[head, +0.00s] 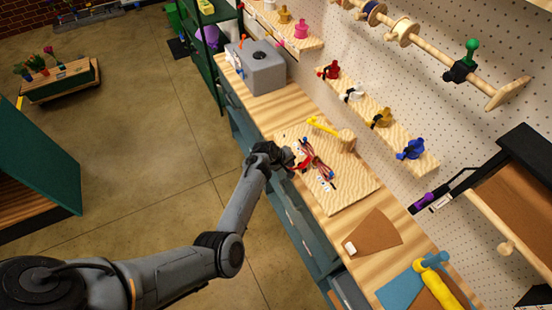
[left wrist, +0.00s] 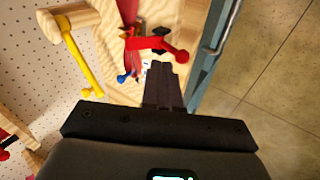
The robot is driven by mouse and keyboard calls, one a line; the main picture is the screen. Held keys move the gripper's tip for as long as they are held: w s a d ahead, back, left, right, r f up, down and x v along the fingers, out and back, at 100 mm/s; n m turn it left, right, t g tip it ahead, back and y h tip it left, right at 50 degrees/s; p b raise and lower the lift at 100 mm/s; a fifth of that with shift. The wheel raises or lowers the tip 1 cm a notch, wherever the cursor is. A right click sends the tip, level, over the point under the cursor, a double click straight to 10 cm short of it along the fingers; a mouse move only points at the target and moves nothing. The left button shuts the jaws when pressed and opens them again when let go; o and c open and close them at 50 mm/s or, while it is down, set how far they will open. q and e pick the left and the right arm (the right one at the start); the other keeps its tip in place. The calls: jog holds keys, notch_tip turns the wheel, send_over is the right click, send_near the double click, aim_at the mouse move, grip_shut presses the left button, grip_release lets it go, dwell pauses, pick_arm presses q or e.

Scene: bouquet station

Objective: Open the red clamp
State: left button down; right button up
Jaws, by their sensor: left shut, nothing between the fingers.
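The red clamp (head: 301,163) sits on a light wooden board (head: 350,194) on the bench. In the left wrist view its red lever (left wrist: 157,43) ends in a ball and lies just beyond my fingertips. Red bands and a small blue ball (left wrist: 122,78) show beside it. My left gripper (head: 286,161) is at the board's edge next to the clamp. Its black fingers (left wrist: 164,84) are shut with nothing between them. I cannot tell whether they touch the lever. My right gripper is in neither view.
A yellow lever (head: 321,126) on a wooden post (head: 347,140) stands on the board behind the clamp; it also shows in the left wrist view (left wrist: 81,62). A grey box (head: 262,72) stands farther along the bench. Small coloured clamps, one blue (head: 411,150), line a wall shelf.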

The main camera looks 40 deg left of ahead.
pick_arm(q)
jog(key=s+a+r, duration=0.2)
jog(key=s+r, duration=0.3)
jog(key=s, duration=0.1)
jog(key=shift+s+r, duration=0.2)
jog(key=shift+r, duration=0.1)
jog(key=shift+a, duration=0.1)
